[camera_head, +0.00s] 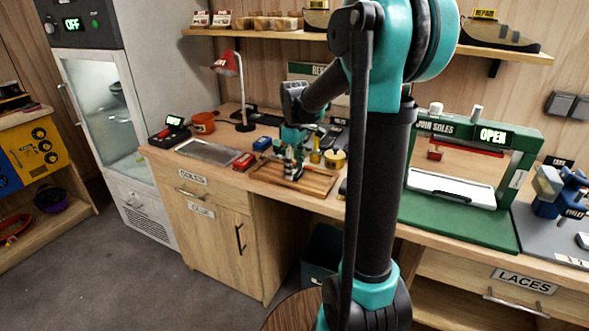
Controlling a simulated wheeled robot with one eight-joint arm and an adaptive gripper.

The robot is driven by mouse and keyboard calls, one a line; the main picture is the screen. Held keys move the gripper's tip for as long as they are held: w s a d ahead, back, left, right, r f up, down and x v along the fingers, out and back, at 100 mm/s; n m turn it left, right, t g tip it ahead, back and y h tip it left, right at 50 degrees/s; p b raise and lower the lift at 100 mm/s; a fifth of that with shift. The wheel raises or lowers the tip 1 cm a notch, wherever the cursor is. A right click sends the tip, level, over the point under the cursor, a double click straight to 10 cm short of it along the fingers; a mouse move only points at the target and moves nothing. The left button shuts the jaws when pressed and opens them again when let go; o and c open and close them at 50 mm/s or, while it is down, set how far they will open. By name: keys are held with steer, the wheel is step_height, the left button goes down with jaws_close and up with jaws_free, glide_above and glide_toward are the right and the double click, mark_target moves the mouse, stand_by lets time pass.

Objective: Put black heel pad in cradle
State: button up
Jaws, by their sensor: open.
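My gripper (293,158) is small in the picture, on the far side of my column. It points down over a wooden tray (268,174) on the bench, and its jaws are open. Its fingers blend with small dark and pale items around them, so contact cannot be told. I cannot pick out the black heel pad with certainty. No cradle can be named for sure. A green press marked JOIN SOLES (472,128) stands at the right, its sign reading OPEN. A white plate (425,181) with a dark curved shape on it lies inside the press.
The bench (160,158) also holds a grey metal plate (207,151), a red box (244,161), a blue box (262,143), an orange pot (203,122) and a red lamp (228,64). A blue clamp device (574,200) stands far right. My arm hides the bench's middle.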

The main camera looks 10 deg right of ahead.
mark_target(295, 172)
step_height(295, 172, up, 12)
steer(key=shift+f, duration=0.15)
steer(key=shift+c, duration=0.6)
stand_by(0.6)
